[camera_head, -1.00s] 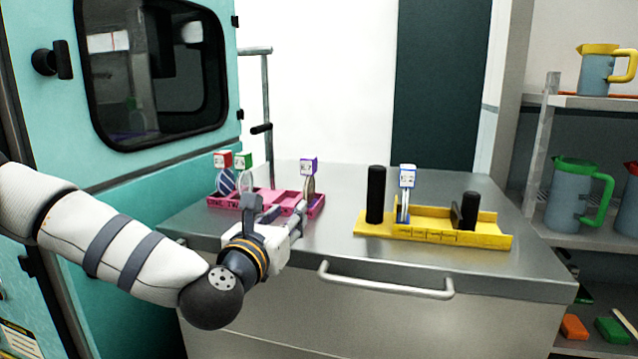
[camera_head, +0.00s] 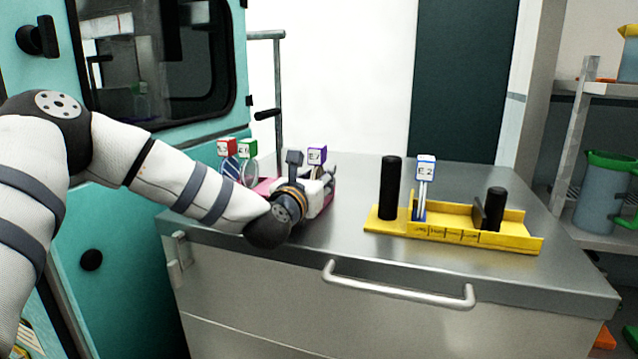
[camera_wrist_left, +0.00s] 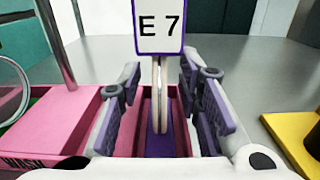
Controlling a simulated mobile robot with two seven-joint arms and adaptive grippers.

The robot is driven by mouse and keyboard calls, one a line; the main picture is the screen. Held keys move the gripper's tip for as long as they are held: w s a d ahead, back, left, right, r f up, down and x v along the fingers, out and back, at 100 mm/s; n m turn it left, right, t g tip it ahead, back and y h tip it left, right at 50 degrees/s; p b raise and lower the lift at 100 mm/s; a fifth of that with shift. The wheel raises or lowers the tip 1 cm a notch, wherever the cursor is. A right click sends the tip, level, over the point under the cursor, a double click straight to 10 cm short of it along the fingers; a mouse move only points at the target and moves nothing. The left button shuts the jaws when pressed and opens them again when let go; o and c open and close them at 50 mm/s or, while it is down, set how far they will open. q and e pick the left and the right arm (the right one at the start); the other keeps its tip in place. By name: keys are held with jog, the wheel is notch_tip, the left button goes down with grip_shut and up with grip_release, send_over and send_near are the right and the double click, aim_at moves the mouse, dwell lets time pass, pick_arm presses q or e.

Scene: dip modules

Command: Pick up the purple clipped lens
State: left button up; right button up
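The purple clipped lens (camera_head: 317,156) stands upright in the pink tray (camera_head: 265,186), its lower part hidden behind my left gripper in the head view. In the left wrist view its purple-edged tag (camera_wrist_left: 160,26) reads E7, and the thin lens is seen nearly edge-on below it. My left gripper (camera_head: 326,178) is at the right end of the tray. In the wrist view the fingers of my left gripper (camera_wrist_left: 163,108) are open on either side of the lens, with visible gaps. My right gripper is not in view.
A red-tagged lens (camera_head: 227,148) and a green-tagged lens (camera_head: 247,149) stand at the tray's left. A yellow holder (camera_head: 460,238) with black posts and a blue-tagged lens (camera_head: 425,170) stands to the right. The steel counter (camera_head: 350,245) between is clear.

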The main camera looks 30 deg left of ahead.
pick_arm(q)
jog(key=shift+r, duration=0.1)
grip_shut()
jog(key=shift+r, duration=0.1)
